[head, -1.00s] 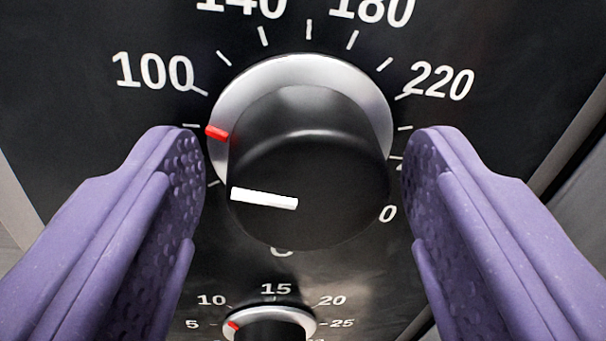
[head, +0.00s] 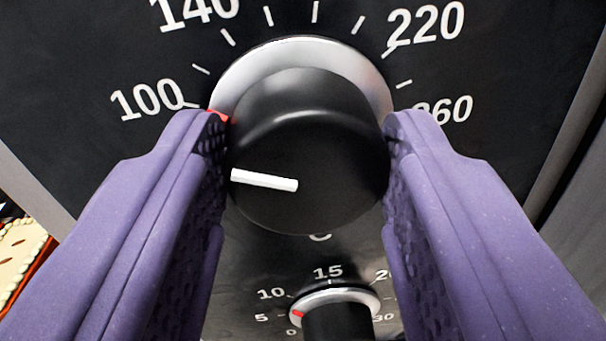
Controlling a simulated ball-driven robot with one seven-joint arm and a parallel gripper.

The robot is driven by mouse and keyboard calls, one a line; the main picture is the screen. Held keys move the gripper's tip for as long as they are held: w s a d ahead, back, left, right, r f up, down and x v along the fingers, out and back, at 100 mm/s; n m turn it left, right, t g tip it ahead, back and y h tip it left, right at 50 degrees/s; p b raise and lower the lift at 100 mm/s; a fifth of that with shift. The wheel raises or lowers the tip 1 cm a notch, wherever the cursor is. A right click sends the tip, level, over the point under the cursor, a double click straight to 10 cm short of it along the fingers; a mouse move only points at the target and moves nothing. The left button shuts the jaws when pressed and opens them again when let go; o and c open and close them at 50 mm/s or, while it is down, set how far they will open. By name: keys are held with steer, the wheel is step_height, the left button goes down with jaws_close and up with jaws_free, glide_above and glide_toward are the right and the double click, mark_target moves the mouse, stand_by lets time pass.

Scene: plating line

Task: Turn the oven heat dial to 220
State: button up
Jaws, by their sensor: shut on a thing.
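The oven heat dial (head: 305,150) is a round black knob with a silver skirt, filling the middle of the view. Its white bar (head: 264,180) points left in the picture. The red mark (head: 219,116) on the skirt, partly hidden by the left finger, sits close to the tick of the 100 label (head: 147,99). The 220 label (head: 426,22) is at upper right. My gripper (head: 307,118) has its purple fingers shut on the knob, one on each side. The right finger partly covers the 260 label.
A smaller timer knob (head: 335,318), marked from 0 up past 20, sits below the dial, close to the right finger. The black panel (head: 75,60) ends at a grey edge on each side.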

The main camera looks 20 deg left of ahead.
steer(key=m+p, duration=0.5)
steer(key=m, duration=0.1)
steer(key=shift+d+r+g+p, duration=0.1)
steer(key=shift+r+g+p, duration=0.2)
steer(key=shift+r+p, duration=0.1)
steer(key=m+y+p, duration=0.1)
steer(key=m+p, duration=0.4)
steer(key=shift+d+f, duration=0.1)
steer(key=m+p, duration=0.6)
steer(key=shift+w+d+g+y, duration=0.1)
steer(key=shift+g+y, duration=0.2)
steer(key=shift+f+m+y+p, duration=0.15)
steer(key=shift+m+p, duration=1)
steer(key=shift+m, duration=0.1)
steer(key=shift+f+m+y+p, duration=0.15)
steer(key=shift+m+p, duration=0.95)
steer(key=shift+m, duration=0.15)
steer(key=o, duration=1.1)
steer(key=shift+f, duration=0.1)
steer(key=shift+c, duration=0.2)
